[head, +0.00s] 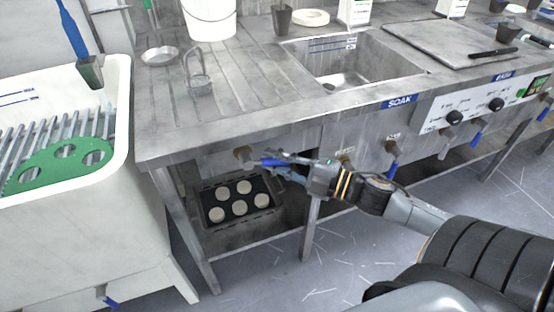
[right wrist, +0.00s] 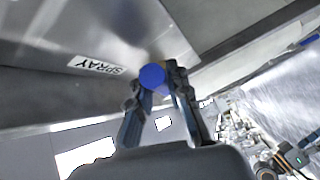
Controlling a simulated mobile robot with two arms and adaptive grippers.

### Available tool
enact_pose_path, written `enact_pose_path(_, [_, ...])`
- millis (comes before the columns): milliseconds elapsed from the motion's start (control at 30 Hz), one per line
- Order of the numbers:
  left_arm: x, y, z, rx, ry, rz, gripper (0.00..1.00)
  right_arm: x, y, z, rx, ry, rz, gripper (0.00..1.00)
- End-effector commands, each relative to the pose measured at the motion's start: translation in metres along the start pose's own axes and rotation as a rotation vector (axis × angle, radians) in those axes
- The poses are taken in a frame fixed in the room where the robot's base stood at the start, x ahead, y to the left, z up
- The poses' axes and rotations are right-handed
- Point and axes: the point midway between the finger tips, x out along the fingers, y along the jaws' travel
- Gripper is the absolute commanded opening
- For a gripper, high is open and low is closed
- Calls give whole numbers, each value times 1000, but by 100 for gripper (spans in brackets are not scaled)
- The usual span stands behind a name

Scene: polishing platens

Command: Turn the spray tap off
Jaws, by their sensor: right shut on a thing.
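The spray tap (head: 243,153) is a brass fitting on the steel front panel, below the drainboard. Its blue lever (head: 272,162) extends to the right, roughly level along the panel. My right gripper (head: 280,164) reaches in from the right and is shut on the lever. In the right wrist view the lever's round blue end (right wrist: 152,76) shows between the two fingers, beside the SPRAY label (right wrist: 96,66). The fingers partly hide the lever in the head view. My left gripper is not in view.
A dark tray of pale discs (head: 212,209) sits on the shelf below. A table leg (head: 311,230) stands near my right gripper. A white basin (head: 122,130) is at left.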

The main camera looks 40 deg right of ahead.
Motion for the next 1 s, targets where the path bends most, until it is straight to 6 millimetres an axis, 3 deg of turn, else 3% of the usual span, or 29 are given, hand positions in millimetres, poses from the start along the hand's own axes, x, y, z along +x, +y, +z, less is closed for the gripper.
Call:
enact_pose_path(300, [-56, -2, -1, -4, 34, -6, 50, 4, -21, 3, 193, 49, 183, 0])
enact_pose_path(667, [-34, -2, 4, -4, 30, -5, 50, 14, -41, -2, 439, 117, 413, 0])
enact_pose_path(1000, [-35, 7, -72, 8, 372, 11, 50, 26, -55, -11, 668, 179, 626, 0])
